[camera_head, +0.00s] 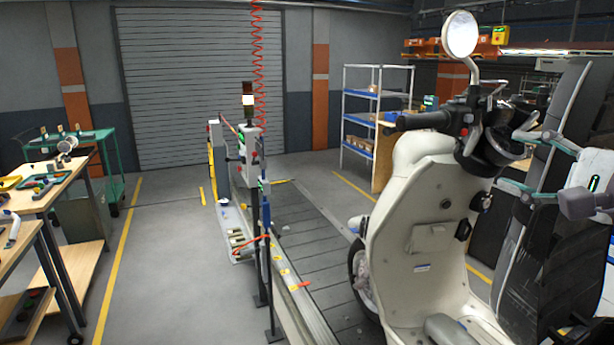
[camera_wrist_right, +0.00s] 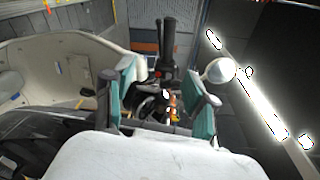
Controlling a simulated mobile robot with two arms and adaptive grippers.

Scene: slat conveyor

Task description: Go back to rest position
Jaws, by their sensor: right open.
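My right gripper (camera_head: 510,160) is at the right of the head view, its teal-padded fingers spread beside the handlebar area of a cream scooter (camera_head: 415,215). In the right wrist view the same gripper (camera_wrist_right: 165,98) is open, with nothing held between its pads. The scooter's black handlebar grip (camera_wrist_right: 168,38) and its round mirror (camera_wrist_right: 219,70) show beyond the fingers. I cannot tell whether a finger touches the scooter. My left gripper is not in view.
The scooter stands on the slat conveyor (camera_head: 305,235). A post with a signal light (camera_head: 248,100) stands left of it. A wooden workbench (camera_head: 45,195) with tools is at far left, and a shelf rack (camera_head: 375,105) behind. Grey floor (camera_head: 165,260) between bench and conveyor is clear.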

